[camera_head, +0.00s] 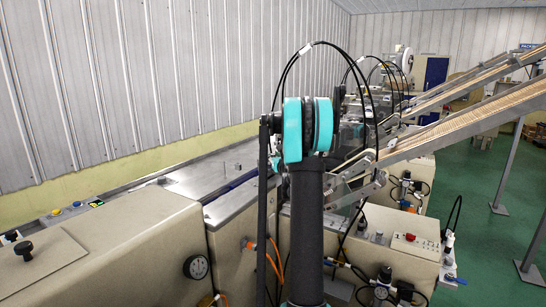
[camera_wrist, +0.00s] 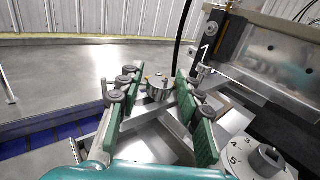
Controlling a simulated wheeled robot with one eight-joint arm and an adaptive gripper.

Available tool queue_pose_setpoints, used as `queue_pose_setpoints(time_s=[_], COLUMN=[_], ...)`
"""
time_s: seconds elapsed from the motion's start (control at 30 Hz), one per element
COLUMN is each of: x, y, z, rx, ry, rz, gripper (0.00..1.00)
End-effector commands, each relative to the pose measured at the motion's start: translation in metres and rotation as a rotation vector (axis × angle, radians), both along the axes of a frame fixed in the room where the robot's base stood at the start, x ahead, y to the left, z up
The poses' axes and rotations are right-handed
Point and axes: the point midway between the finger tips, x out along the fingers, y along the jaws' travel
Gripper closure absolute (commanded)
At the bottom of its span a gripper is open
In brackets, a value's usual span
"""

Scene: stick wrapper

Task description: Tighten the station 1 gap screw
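In the wrist view, my gripper (camera_wrist: 159,80) is open, with a green-padded finger on each side. A small silver round knob (camera_wrist: 160,90) on a metal bracket shows between the fingers; it may be the station 1 gap screw, but no label on it can be read. The pads look apart from it, with a gap on both sides. A white "1" (camera_wrist: 206,48) marks the station just to the right and beyond. In the head view, my own arm covers the middle of the scene, and my gripper and the knob cannot be made out.
A dial knob (camera_wrist: 268,160) with numbers sits at the lower right of the wrist view. A metal plate (camera_wrist: 285,55) stands to the right. A flat steel deck (camera_wrist: 70,80) lies open at left. In the head view, inclined stick chutes (camera_head: 470,122) rise to the right.

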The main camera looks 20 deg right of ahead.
Motion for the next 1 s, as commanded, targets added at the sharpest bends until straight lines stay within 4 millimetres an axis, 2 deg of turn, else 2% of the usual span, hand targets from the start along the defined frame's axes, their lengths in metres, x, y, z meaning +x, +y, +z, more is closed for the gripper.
queue_pose_setpoints(time_s=[0.03, 0.23, 0.67, 1.0], x=[-0.0001, -0.0002, 0.0000, 0.0008], y=[-0.0001, -0.0001, 0.0012, 0.0036], z=[0.0000, 0.0000, 0.0000, 0.0000], rx=[0.000, 0.000, 0.000, 0.000], ry=[0.000, 0.000, 0.000, 0.000], rz=[0.000, 0.000, -0.063, -0.314], gripper=[0.75, 0.99, 1.00, 1.00])
